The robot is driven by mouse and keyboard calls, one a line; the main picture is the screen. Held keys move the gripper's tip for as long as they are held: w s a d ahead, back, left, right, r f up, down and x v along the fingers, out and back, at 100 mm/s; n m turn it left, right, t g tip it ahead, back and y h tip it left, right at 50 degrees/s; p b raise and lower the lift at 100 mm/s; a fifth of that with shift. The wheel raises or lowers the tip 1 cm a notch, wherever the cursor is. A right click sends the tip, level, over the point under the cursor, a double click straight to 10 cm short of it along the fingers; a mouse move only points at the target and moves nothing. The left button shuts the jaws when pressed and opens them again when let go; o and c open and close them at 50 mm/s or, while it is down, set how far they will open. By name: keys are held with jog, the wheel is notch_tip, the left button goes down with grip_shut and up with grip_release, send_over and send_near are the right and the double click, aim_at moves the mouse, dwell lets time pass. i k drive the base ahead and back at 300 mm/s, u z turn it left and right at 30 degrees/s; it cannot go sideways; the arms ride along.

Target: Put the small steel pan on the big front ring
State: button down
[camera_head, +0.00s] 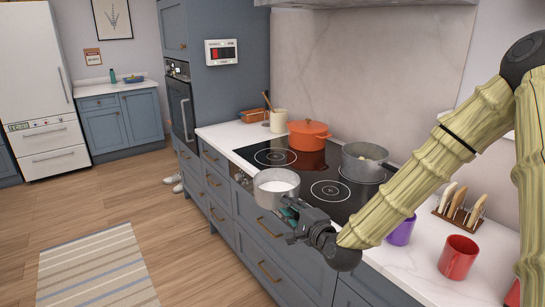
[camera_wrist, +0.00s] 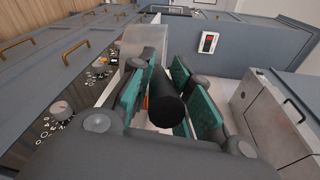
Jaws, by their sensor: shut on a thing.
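The small steel pan (camera_head: 277,190) has a white inside or contents and looks level. It is held in the air around the hob's front edge. My gripper (camera_head: 292,213) is shut on its handle. In the wrist view the dark handle (camera_wrist: 166,104) sits between the green finger pads, and part of the steel body (camera_wrist: 145,38) shows beyond. The black hob (camera_head: 305,176) has two bare front rings: a left one (camera_head: 275,157) and a right one (camera_head: 330,190). The left one looks a little wider in the picture. The pan is apart from both marks.
An orange lidded pot (camera_head: 308,134) stands at the hob's back left and a grey pot (camera_head: 364,162) at the back right.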

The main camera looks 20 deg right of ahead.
aim_at(279, 162)
jog(key=i, duration=0.9)
